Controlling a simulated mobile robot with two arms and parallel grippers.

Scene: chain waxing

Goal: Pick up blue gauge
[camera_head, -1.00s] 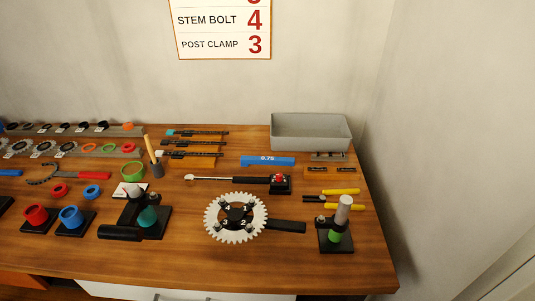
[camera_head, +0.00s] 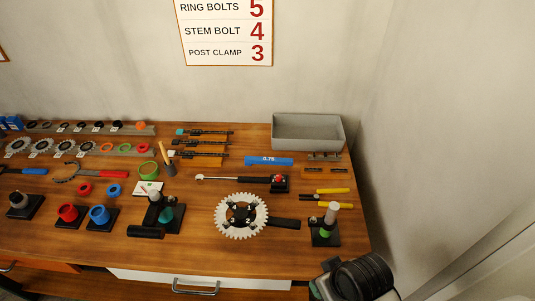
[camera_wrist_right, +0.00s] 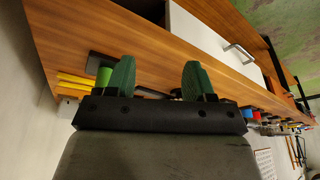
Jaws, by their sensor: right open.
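The blue gauge (camera_head: 269,160), marked 0.75, lies flat on the wooden workbench (camera_head: 190,255) toward the back right in the head view. It sits in front of the grey bin. In the right wrist view my right gripper (camera_wrist_right: 158,80) is open and empty, its two green fingers spread apart with the bench behind them. Part of my right arm shows at the lower right of the head view, in front of the bench and apart from the gauge. The gauge cannot be made out in the right wrist view. My left gripper is not in view.
A grey bin (camera_head: 308,146) stands at the back right. A torque wrench (camera_head: 235,179), a white chainring (camera_head: 241,216), yellow-handled pliers (camera_head: 334,191) and a post stand (camera_head: 326,238) lie in front of the gauge. Chain tools (camera_head: 205,142) lie left of it.

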